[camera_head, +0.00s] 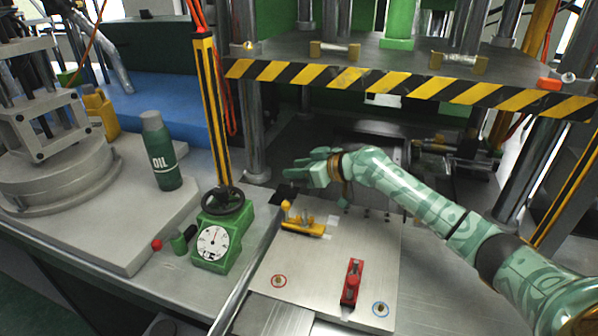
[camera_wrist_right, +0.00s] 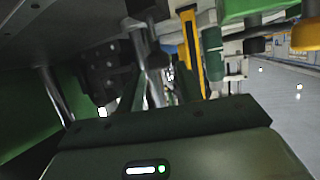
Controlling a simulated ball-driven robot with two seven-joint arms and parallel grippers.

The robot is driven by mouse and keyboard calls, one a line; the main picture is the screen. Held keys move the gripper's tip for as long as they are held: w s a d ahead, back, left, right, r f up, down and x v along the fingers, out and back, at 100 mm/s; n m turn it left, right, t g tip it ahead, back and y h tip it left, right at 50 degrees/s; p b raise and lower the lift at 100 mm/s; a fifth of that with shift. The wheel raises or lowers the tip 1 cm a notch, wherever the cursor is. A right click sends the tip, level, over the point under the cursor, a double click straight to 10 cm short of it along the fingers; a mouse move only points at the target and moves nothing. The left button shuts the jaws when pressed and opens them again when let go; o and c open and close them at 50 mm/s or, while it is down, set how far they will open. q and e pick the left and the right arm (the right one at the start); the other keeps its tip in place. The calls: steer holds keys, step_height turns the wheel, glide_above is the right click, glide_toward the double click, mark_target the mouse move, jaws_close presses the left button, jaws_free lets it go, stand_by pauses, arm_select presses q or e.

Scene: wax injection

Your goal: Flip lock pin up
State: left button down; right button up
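A metal plate (camera_head: 328,268) lies on the bench and carries a yellow clamp-like part (camera_head: 302,224) with an upright piece at its left end, and a red block-like part (camera_head: 352,282) near the front. I cannot tell which of these is the lock pin. My right gripper (camera_head: 302,172) is above the plate's back left edge, beyond the yellow part and apart from it. Its fingers look spread and empty, pointing left. My left gripper is out of view.
A press platen (camera_head: 420,75) with a striped edge hangs above and behind my right gripper. A yellow-black post (camera_head: 213,110) stands left of it. A green dial gauge (camera_head: 214,242) and an oil bottle (camera_head: 161,150) stand on the left. The plate's middle is clear.

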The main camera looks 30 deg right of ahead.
steer(key=shift+o, duration=0.3)
steer(key=shift+s+f, duration=0.1)
steer(key=shift+s, duration=0.05)
steer(key=p+v, duration=0.4)
steer(key=v, duration=1.2)
